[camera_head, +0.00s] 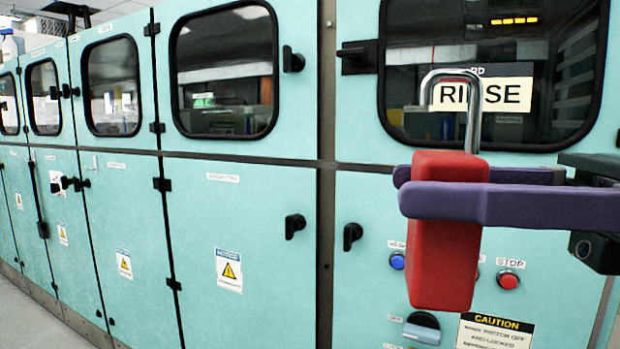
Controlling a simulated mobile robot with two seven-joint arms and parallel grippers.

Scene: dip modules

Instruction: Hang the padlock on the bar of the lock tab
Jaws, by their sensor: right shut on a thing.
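The red padlock (445,260) is upright in front of the teal cabinet, with its silver shackle (474,110) pointing up. The shackle's right leg enters the body, and its shorter left end is free, so the shackle is open. My right gripper (432,190) comes in from the right, its purple fingers shut on the upper part of the padlock's body. A grey-blue switch-like part (422,328) sits low on the cabinet front, left of the caution label; I cannot tell whether it is the lock tab. No bar shows clearly. My left gripper is not in view.
The cabinet front (260,200) runs back to the left, with windows, black latches (294,226) and warning labels. A blue button (397,261) and a red stop button (508,280) flank the padlock. A caution label (494,332) is below right. Floor shows at lower left.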

